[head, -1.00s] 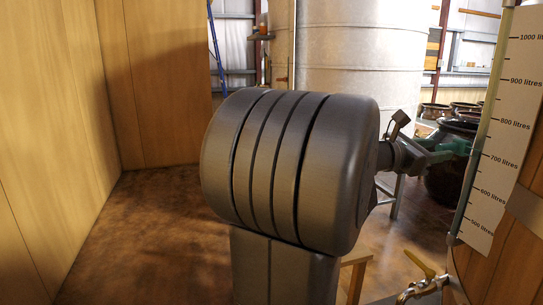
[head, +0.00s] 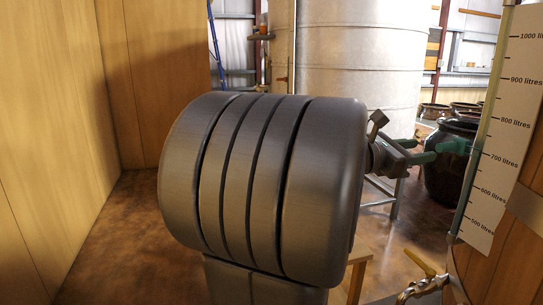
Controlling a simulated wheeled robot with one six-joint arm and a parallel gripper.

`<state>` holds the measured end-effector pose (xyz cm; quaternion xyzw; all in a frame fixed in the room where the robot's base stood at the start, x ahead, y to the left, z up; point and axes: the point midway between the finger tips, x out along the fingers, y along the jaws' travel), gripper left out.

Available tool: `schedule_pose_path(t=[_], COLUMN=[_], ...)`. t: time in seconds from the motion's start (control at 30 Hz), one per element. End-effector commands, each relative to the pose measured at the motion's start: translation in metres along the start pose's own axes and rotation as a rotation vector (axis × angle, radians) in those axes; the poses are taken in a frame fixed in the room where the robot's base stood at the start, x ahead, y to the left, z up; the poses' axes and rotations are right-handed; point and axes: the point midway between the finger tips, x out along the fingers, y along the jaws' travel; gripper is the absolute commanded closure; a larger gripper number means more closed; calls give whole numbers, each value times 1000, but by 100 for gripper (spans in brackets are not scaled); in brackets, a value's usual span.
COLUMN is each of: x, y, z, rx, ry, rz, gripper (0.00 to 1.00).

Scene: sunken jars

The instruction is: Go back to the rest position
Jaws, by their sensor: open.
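My gripper (head: 452,152) shows at the right of the head view, past the large grey links of my arm. Its two greenish fingers point right and stand apart, with nothing visible between them. A dark glazed jar (head: 450,180) stands behind the fingers, partly hidden by them and by the gauge board. I cannot tell how far the fingertips are from the jar.
A gauge board (head: 510,130) marked in litres and a brass tap (head: 425,285) are at the right. More jars (head: 465,110) stand behind. A big metal tank (head: 360,50) is at the back, and wooden walls (head: 50,130) close the left.

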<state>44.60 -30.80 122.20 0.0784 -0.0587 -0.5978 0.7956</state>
Motion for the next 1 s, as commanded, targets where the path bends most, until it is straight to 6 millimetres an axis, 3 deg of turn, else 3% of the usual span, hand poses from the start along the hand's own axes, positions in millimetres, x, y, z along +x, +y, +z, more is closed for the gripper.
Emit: schedule_pose_path(t=[0.5, 1.0], x=[94, 90], y=[0, 10], z=[6, 54], rx=[0, 0], ry=[-1, -1], rz=[-2, 0], gripper=[59, 59])
